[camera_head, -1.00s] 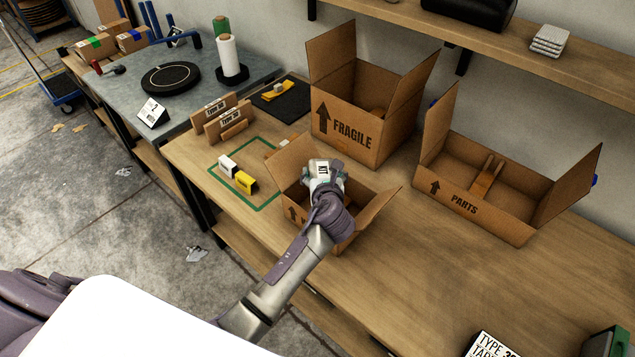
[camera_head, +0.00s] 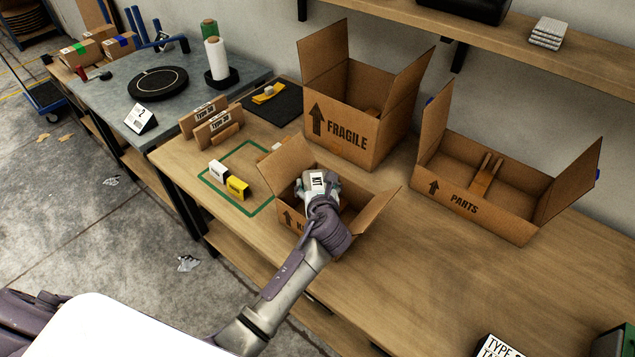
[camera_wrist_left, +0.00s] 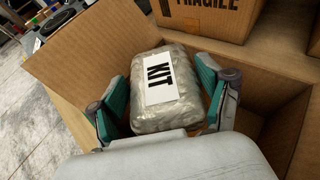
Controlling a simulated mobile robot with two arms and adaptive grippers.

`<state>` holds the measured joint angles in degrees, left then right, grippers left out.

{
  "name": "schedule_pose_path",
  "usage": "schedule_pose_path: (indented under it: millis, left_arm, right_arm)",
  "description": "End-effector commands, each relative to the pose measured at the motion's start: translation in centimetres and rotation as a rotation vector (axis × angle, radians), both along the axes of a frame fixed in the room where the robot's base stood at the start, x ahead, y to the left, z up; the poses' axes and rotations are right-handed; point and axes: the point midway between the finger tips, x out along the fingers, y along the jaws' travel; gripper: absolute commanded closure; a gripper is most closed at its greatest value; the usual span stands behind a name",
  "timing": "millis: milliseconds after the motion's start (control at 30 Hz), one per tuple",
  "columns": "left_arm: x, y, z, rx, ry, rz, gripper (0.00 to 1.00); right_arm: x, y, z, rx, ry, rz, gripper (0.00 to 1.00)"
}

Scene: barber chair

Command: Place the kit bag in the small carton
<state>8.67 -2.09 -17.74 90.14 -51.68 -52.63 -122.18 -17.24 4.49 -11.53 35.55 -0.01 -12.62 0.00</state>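The kit bag is a silvery plastic-wrapped packet with a white KIT label; it shows in the head view (camera_head: 317,184) and in the left wrist view (camera_wrist_left: 165,90). My left gripper (camera_wrist_left: 165,92) has its fingers on both sides of the bag, seemingly touching it. In the head view the left gripper (camera_head: 318,190) is down inside the mouth of the small carton (camera_head: 290,160), whose flaps stand open. The carton also shows in the left wrist view (camera_wrist_left: 85,60). The bag's underside and the carton floor are hidden. My right gripper is not in view.
A larger FRAGILE carton (camera_head: 348,135) stands right behind, and an open PARTS carton (camera_head: 465,205) stands to the right. A white box (camera_head: 218,169) and a yellow box (camera_head: 237,187) are at the left by a green outline.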

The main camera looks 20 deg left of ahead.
Motion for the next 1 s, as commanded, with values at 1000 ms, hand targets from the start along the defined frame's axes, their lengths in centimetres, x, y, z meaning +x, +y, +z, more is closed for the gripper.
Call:
schedule_pose_path:
  millis: [1000]
  left_arm:
    - [-7.0, -3.3, 4.4, -0.002, -0.001, 0.000, 0.00]
  right_arm:
    - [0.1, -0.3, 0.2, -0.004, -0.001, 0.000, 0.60]
